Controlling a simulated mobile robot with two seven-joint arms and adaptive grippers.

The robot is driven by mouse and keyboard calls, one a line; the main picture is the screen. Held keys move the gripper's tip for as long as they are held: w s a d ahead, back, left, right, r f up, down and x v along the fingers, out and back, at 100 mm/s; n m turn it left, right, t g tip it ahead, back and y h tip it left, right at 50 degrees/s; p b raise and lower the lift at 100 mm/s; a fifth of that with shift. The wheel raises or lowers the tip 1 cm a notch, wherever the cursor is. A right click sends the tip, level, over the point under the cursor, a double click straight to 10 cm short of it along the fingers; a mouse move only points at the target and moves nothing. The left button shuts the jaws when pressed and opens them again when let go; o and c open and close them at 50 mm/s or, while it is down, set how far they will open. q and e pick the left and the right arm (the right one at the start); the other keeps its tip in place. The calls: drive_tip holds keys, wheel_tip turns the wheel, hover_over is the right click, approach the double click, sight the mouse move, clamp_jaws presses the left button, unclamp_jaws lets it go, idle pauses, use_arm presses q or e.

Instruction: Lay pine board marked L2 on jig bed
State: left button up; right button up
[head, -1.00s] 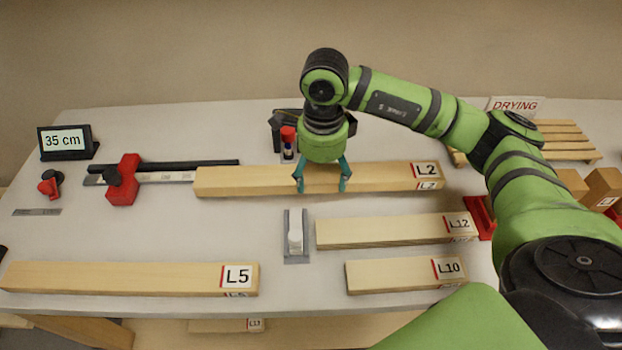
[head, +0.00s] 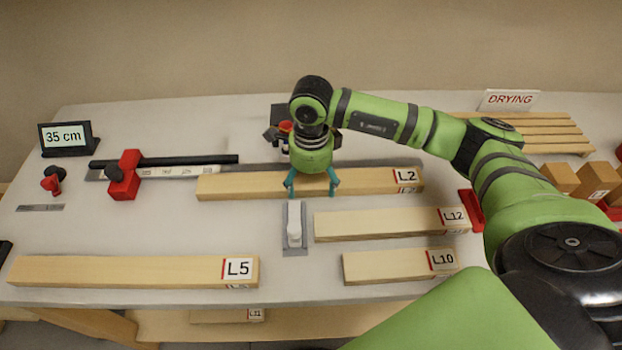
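The pine board marked L2 (head: 250,185) lies lengthwise across the middle back of the bench, level, its label at the right end. My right gripper (head: 311,184) is above its middle, teal fingers down at the board and closed on it. The jig bed is a long grey strip (head: 385,163) showing along the board's far edge, with a ruler (head: 190,171), a black fence (head: 205,160) and a red stop (head: 124,176) at its left. I cannot tell whether the board touches the bed. My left gripper is not in view.
Boards L12 (head: 375,224), L10 (head: 390,266) and L5 (head: 120,270) lie nearer the front. A grey holder with a white piece (head: 294,226) stands just in front of L2. A 35 cm display (head: 66,138) is at left, a DRYING rack (head: 535,132) at right.

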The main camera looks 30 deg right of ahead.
sight(311, 184)
drive_tip(key=shift+r, duration=0.15)
drive_tip(key=shift+r, duration=0.2)
wheel_tip(311, 184, up, 12)
drive_tip(key=b, duration=0.3)
drive_tip(key=shift+f, duration=0.15)
